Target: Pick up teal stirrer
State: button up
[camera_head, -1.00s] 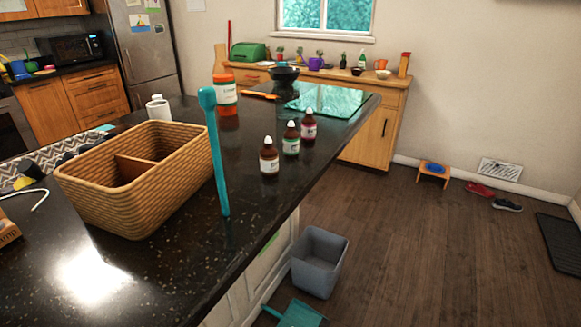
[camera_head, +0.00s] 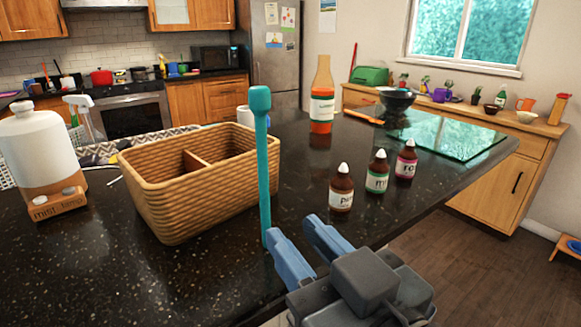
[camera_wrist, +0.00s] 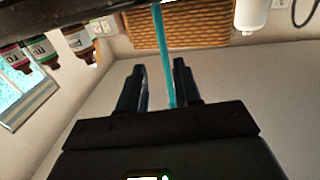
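The teal stirrer (camera_head: 263,165) is a thin upright rod with a thick knobbed top. It stands near the counter's front edge, just right of the woven basket. My gripper (camera_head: 290,227) is open and empty, low at the counter edge; its blue-grey fingers point toward the stirrer's lower end. The left fingertip overlaps the stirrer's foot in the head view. In the wrist view, the stirrer (camera_wrist: 163,50) shows in the gap between the open fingers (camera_wrist: 157,67), nearer the right finger. Whether it is truly between them or just beyond the tips, I cannot tell.
The woven basket (camera_head: 165,206) stands close left of the stirrer. Several bottles stand right, including a brown one (camera_head: 341,189); an orange-labelled bottle (camera_head: 321,100) stands behind. A white dispenser (camera_head: 40,150) is far left. Counter in front of the basket is clear.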

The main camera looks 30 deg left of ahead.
aim_at(267, 206)
jog(key=shift+x, duration=0.75)
jog(key=p+x, duration=0.1)
jog(key=x, duration=0.2)
jog(key=p+x, duration=0.1)
jog(key=x, duration=0.2)
jog(key=shift+s+a+r, duration=0.1)
jog(key=shift+a, duration=0.25)
jog(key=shift+c, duration=0.2)
grip_shut()
